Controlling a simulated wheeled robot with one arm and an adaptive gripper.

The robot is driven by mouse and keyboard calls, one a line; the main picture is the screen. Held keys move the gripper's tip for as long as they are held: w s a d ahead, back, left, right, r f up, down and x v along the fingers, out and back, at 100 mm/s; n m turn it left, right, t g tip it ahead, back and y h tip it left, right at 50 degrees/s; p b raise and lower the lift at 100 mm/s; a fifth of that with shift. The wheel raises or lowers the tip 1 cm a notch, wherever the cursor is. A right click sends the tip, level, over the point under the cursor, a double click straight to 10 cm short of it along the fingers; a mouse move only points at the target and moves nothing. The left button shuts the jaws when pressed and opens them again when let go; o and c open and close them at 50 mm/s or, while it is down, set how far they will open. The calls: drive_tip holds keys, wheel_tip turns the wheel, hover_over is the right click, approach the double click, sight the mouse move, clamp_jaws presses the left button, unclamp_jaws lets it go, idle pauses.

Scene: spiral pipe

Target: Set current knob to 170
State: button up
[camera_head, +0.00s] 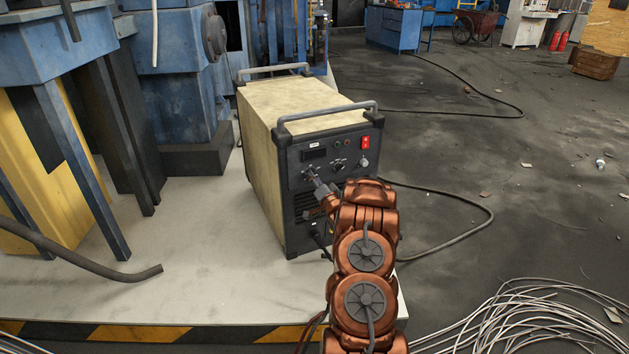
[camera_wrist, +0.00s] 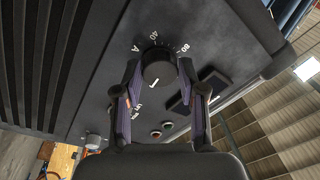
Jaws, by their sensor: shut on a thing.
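The current knob (camera_wrist: 158,66) is a round black dial in the wrist view. A white line on its face points toward the bottom of that picture. Around it I read an "A", "40" and "80"; other marks are partly hidden by my fingers. My gripper (camera_wrist: 157,92) has one finger on each side of the knob and is shut on it. In the head view, my gripper (camera_head: 313,181) reaches the left part of the front panel of the beige and black welding machine (camera_head: 283,100). The knob it holds is mostly hidden there.
The panel also has a dark display (camera_head: 314,154), a second knob (camera_head: 338,164), a red switch (camera_head: 365,142) and a pale knob (camera_head: 364,161). The machine stands on a light platform (camera_head: 190,280). Blue machinery (camera_head: 175,90) is at left. Wires (camera_head: 530,315) lie on the floor at right.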

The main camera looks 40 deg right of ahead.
drive_tip(key=o, duration=1.1)
drive_tip(key=shift+o, duration=0.2)
drive_tip(key=v, duration=1.2)
